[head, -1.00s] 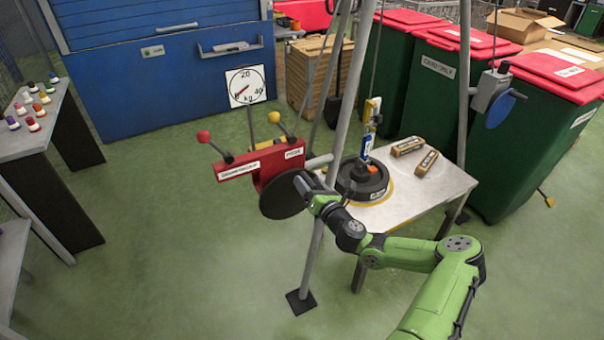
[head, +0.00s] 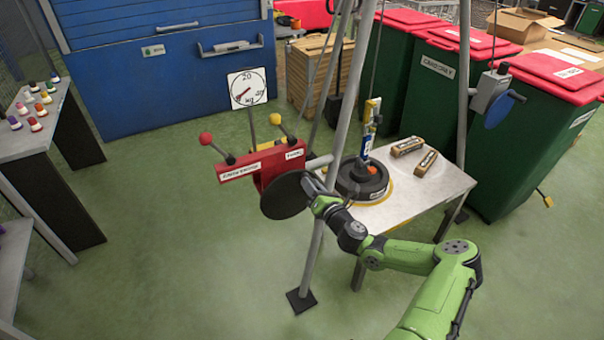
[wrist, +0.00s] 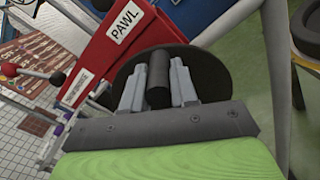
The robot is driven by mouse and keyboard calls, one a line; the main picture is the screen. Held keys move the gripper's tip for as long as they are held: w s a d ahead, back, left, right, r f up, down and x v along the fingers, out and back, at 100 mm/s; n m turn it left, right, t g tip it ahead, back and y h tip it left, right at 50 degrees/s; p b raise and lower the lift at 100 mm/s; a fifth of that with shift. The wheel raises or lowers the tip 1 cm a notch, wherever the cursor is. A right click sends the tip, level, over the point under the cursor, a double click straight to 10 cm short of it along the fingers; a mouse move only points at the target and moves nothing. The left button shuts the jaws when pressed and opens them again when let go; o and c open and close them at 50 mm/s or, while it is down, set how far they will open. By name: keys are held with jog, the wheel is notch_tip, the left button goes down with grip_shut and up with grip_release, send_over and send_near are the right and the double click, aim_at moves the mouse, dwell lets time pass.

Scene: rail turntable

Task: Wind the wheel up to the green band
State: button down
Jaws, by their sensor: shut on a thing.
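A red winch box (head: 262,168) labelled PAWL carries a dark round crank disc (head: 282,198) on its near side. My gripper (head: 312,190) is at the disc's right edge. In the wrist view my fingers are closed from both sides on a black cylindrical crank handle (wrist: 158,72) standing off the disc. A thick black wheel (head: 361,182) with an orange part sits at the tabletop under a blue, white and yellow hanging link (head: 369,128). Any gap beneath the wheel cannot be told. A white kg dial (head: 247,88) has a red needle toward its lower left. No green band is discernible.
A tripod leg (head: 316,250) stands close beside my gripper. A metal table (head: 455,180) holds two brown blocks (head: 408,146). Two levers with red (head: 205,138) and yellow knobs (head: 275,119) rise from the winch. Green bins stand at the right; floor at left is open.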

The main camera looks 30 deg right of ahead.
jog(key=shift+d+f+m+p, duration=0.6)
jog(key=shift+d+m, duration=0.2)
jog(key=shift+m, duration=0.2)
jog(key=shift+d+f, duration=0.1)
jog(key=shift+s+d+f+m+p, duration=0.1)
jog(key=shift+d+f+m+p, duration=0.25)
jog(key=shift+f+m, duration=0.45)
jog(key=shift+d+f+m+p, duration=0.15)
jog(key=shift+d+f+m, duration=0.3)
jog(key=shift+m, duration=0.65)
jog(key=shift+f, duration=0.1)
jog(key=f+m, duration=0.1)
jog(key=d+f+m, duration=0.1)
jog(key=m, duration=0.1)
jog(key=shift+f+m, duration=0.25)
jog(key=shift+m, duration=0.05)
jog(key=shift+f, duration=0.1)
jog(key=shift+a+f+m+b, duration=0.1)
jog(key=shift+f+m+b, duration=0.5)
jog(key=shift+f+m, duration=0.95)
